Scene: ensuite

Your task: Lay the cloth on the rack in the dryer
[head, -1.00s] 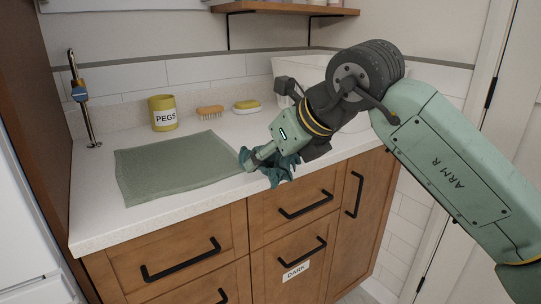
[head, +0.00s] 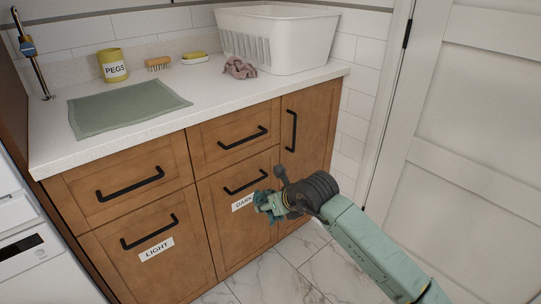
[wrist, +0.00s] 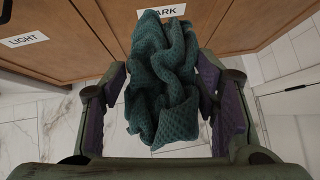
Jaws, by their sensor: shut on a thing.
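My gripper (head: 266,203) is shut on a crumpled dark teal knitted cloth (wrist: 162,80). In the head view, the gripper is low in front of the drawer labelled DARK, below counter height. In the wrist view, the cloth hangs in folds between the two purple-padded fingers (wrist: 165,95) and covers part of the DARK label. The rack does not show, and I cannot identify a dryer. A white appliance (head: 22,240) with a dark panel is partly visible at the left edge.
The counter holds a flat green mat (head: 125,108), a yellow PEGS pot (head: 113,66), a brush (head: 158,63), a soap dish (head: 195,58), a pink cloth (head: 239,68) and a white basket (head: 280,38). A white door (head: 470,120) stands right. Tiled floor (head: 290,265) lies below.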

